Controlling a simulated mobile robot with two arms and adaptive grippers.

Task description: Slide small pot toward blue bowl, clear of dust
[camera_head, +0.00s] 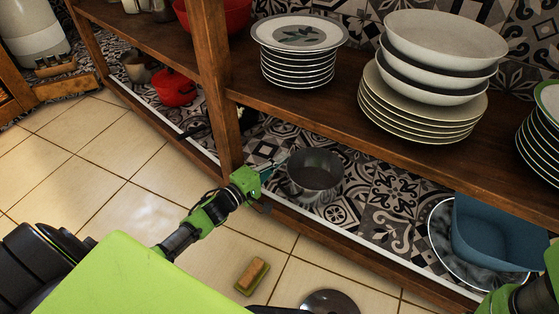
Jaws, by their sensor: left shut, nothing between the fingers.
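The small pot (315,178), dark grey metal and round, stands upright on the patterned tile of the bottom shelf. The blue bowl (488,238) is farther right on the same shelf, on a marbled plate (440,245). My left gripper (272,168) reaches over the shelf's front edge, shut and empty, at the pot's left side; I cannot tell whether it touches the pot. My right arm shows only in part at the bottom right corner, with its gripper out of sight. I see no clear dust on the shelf between pot and bowl.
Patterned tile (390,200) between pot and bowl is bare. A wooden post (215,90) rises left of the pot. The upper shelf (300,105), holding plate stacks, hangs over it. A red pot (176,90) is far left. A brush (252,275) and pale smudge (152,212) are on the floor.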

